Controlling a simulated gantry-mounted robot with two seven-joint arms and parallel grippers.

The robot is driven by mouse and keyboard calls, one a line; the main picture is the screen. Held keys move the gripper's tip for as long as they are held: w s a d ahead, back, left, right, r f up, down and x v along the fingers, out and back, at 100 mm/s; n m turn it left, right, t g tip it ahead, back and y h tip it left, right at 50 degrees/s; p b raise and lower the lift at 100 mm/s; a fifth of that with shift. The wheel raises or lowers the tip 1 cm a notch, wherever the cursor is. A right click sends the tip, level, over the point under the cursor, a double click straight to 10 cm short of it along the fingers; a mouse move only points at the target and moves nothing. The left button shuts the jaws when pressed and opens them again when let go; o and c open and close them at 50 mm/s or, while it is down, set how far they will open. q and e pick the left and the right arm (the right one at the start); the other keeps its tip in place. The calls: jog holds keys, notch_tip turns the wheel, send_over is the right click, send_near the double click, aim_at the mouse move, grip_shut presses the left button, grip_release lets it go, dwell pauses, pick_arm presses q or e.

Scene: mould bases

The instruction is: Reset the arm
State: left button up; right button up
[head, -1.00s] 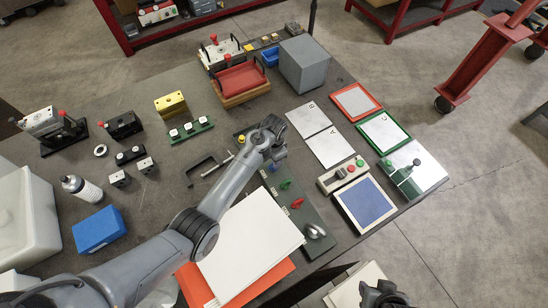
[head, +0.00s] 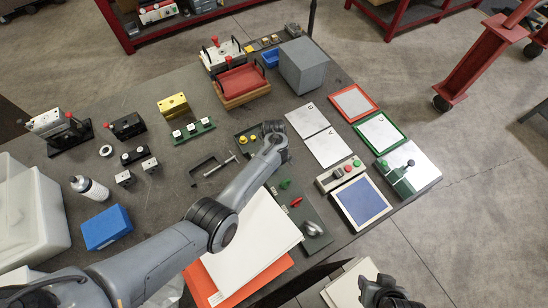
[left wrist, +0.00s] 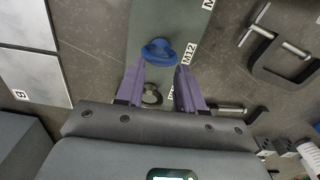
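My left arm reaches in from the lower left in the head view, with its gripper (head: 275,130) above the middle of the table, near the upper end of a dark strip (head: 318,228) of coloured knobs. In the left wrist view the fingers (left wrist: 160,72) are apart with nothing gripped. A blue knob (left wrist: 158,52) on the strip shows just beyond the fingertips, and a dark ring (left wrist: 152,96) shows between the fingers. My right gripper (head: 385,293) is at the bottom edge of the head view, off the table; its fingers are not clear.
A black clamp (head: 205,166) lies left of the left gripper; it also shows in the left wrist view (left wrist: 272,62). Lettered grey plates (head: 307,119) lie to the right. A control box (head: 340,174), white sheets (head: 245,240) and a blue block (head: 105,227) are nearby.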

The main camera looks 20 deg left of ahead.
pick_arm(q)
jog(key=n, duration=0.3)
jog(key=shift+d+f+n, duration=0.1)
jog(key=shift+n, duration=0.3)
jog(key=n+b, duration=0.1)
jog(key=n, duration=0.3)
jog(key=shift+n+b, duration=0.3)
jog(key=n+b, duration=0.3)
jog(key=n, duration=0.4)
jog(key=shift+f+b, duration=0.15)
jog(key=shift+b, duration=0.15)
jog(key=shift+n, duration=0.8)
jog(key=shift+r, duration=0.25)
jog(key=shift+f, duration=0.1)
jog(key=shift+f+b, duration=0.5)
jog(key=shift+b, duration=0.2)
jog(key=shift+f, duration=0.15)
